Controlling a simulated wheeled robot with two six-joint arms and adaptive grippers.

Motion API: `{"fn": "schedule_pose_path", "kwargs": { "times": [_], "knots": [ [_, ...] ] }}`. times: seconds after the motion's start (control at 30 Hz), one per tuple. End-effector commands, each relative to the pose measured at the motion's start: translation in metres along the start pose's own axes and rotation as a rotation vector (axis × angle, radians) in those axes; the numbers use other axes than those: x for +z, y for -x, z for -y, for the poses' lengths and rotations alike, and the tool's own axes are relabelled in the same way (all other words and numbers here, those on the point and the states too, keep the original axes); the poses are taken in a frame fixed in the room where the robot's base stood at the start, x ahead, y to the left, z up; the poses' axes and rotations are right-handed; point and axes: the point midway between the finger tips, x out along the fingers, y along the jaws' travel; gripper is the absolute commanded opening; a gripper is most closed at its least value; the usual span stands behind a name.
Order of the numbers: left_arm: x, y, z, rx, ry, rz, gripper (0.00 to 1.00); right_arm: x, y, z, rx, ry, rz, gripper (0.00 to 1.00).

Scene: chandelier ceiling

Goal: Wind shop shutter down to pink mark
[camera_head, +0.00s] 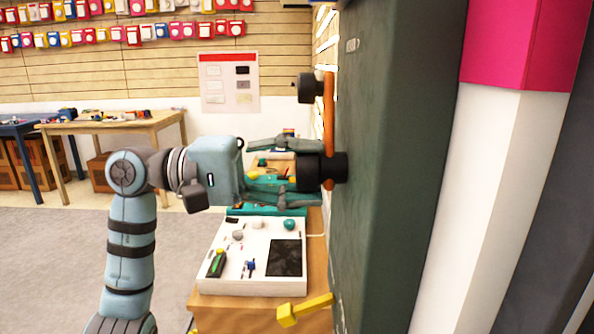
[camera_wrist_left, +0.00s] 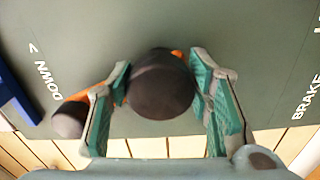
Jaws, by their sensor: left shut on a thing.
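My left gripper (camera_head: 305,172) is shut on a black round knob (camera_wrist_left: 162,88) on an orange crank arm (camera_head: 328,115). The crank stands out from a dark green panel (camera_head: 400,170). A second black knob (camera_head: 306,87) is at the arm's upper end in the head view; it also shows at left in the wrist view (camera_wrist_left: 70,120). The panel carries white "DOWN" lettering (camera_wrist_left: 48,80) with an arrowhead and "BRAKE" lettering (camera_wrist_left: 306,98). A pink band (camera_head: 525,40) tops a white strip right of the panel. I cannot make out the shutter's edge. My right gripper is not in view.
A yellow lever (camera_head: 305,310) sticks out low beside the panel. A white box with knobs and a dark screen (camera_head: 285,258) sits on a wooden bench below my gripper. A wooden table (camera_head: 110,125) with small items stands behind; grey floor is open at left.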

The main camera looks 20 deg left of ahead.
Motion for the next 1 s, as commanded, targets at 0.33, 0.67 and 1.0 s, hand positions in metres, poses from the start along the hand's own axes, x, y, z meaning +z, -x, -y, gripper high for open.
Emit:
{"fn": "schedule_pose_path", "kwargs": {
  "times": [0.33,0.67,1.0],
  "knots": [
    [0.001,0.000,0.001,-0.003,0.001,0.001,0.66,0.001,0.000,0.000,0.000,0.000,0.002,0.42],
    [-0.001,0.032,0.001,-0.006,0.001,-0.006,0.66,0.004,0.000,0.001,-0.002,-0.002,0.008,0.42],
    [0.001,0.114,0.002,-0.005,0.003,-0.002,0.66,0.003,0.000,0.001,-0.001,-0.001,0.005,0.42]
  ]
}}
